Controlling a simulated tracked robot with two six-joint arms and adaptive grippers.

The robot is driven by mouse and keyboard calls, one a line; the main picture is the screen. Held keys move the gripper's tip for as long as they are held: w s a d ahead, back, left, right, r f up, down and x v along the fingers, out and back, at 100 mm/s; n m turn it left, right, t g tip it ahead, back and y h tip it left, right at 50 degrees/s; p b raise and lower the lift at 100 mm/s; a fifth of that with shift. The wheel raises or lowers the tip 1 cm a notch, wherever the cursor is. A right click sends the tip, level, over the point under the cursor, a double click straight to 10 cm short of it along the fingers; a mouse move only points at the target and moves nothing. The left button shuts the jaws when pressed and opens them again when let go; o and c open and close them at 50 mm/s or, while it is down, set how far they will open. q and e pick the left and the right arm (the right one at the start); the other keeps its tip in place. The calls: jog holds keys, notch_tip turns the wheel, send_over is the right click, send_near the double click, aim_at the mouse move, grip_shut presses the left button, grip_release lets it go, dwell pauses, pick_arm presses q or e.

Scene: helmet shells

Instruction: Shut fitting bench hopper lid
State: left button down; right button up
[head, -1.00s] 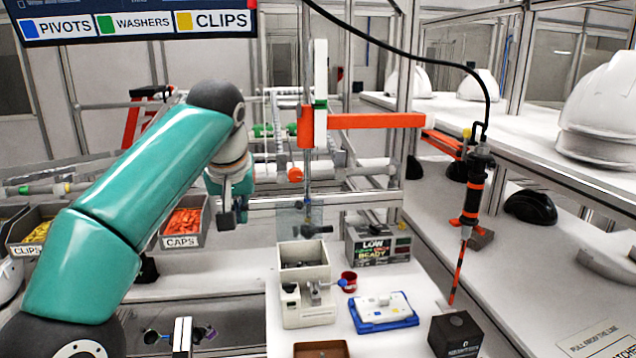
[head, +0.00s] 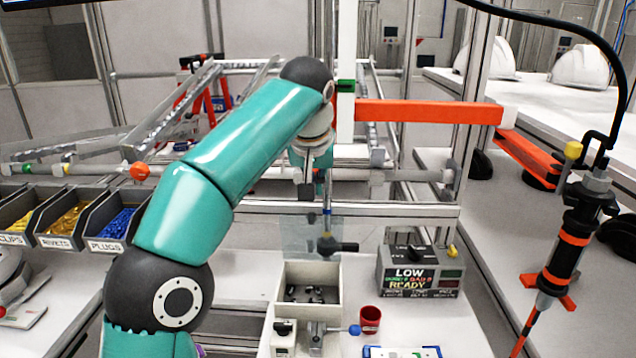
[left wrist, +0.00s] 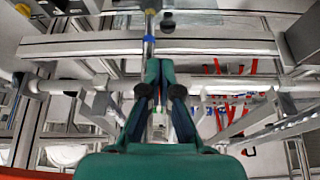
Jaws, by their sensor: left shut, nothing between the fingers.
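The fitting bench hopper (head: 335,296) is an open beige box with dark small parts inside. Its clear lid (head: 296,236) stands upright at the hopper's back edge, so the hopper is open. A dark handle (head: 343,247) sticks out at the lid. My left gripper (head: 307,190) is above the lid's top edge in the head view, pointing down. Whether it touches the lid cannot be told. In the left wrist view its fingers (left wrist: 160,75) are together with nothing between them. My right gripper is not in view.
A red cup (head: 370,319) and a blue-edged tray (head: 375,352) are right of the hopper. A LOW/READY indicator box (head: 420,272) stands behind them. An orange beam (head: 430,112) crosses behind. Parts bins (head: 112,228) are at left, and a hanging driver (head: 565,245) at right.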

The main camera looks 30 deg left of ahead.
pick_arm(q)
send_over(312, 235)
jog(key=w+a, duration=0.1)
jog(key=w, duration=0.2)
notch_tip(312, 235, down, 6)
jog(key=shift+f+b, duration=0.25)
jog(key=shift+b, duration=0.05)
jog(key=shift+s, duration=0.1)
